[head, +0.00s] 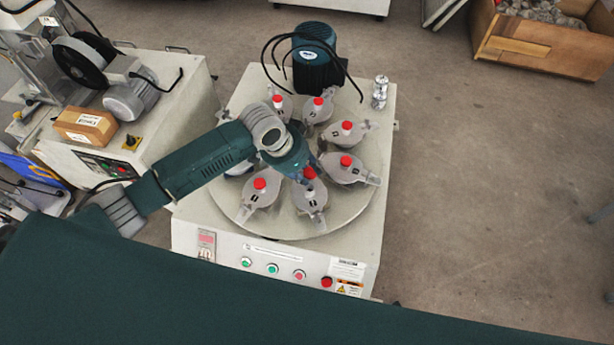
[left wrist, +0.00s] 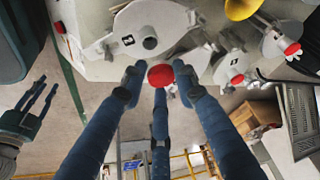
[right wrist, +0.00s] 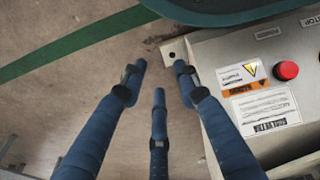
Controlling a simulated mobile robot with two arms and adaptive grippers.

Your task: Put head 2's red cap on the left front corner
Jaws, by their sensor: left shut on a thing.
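My left gripper (head: 308,176) is over the front of the round plate. It is shut on a red cap (left wrist: 161,75), which sits between its fingertips in the left wrist view. Beside the cap there, a grey head (left wrist: 150,18) shows a bare round stub with no cap. In the head view a grey head (head: 311,200) lies just in front of the gripper. The number labels are too small to read surely. The left front corner (head: 185,245) of the machine top is bare. My right gripper (right wrist: 159,72) is open and empty beside the machine's control panel.
The round plate (head: 230,205) carries several more grey heads with red caps; my left arm hides part of it. A dark motor (head: 316,55) with cables stands behind, and small metal pieces (head: 380,92) at the back right. The front panel has buttons (head: 272,268).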

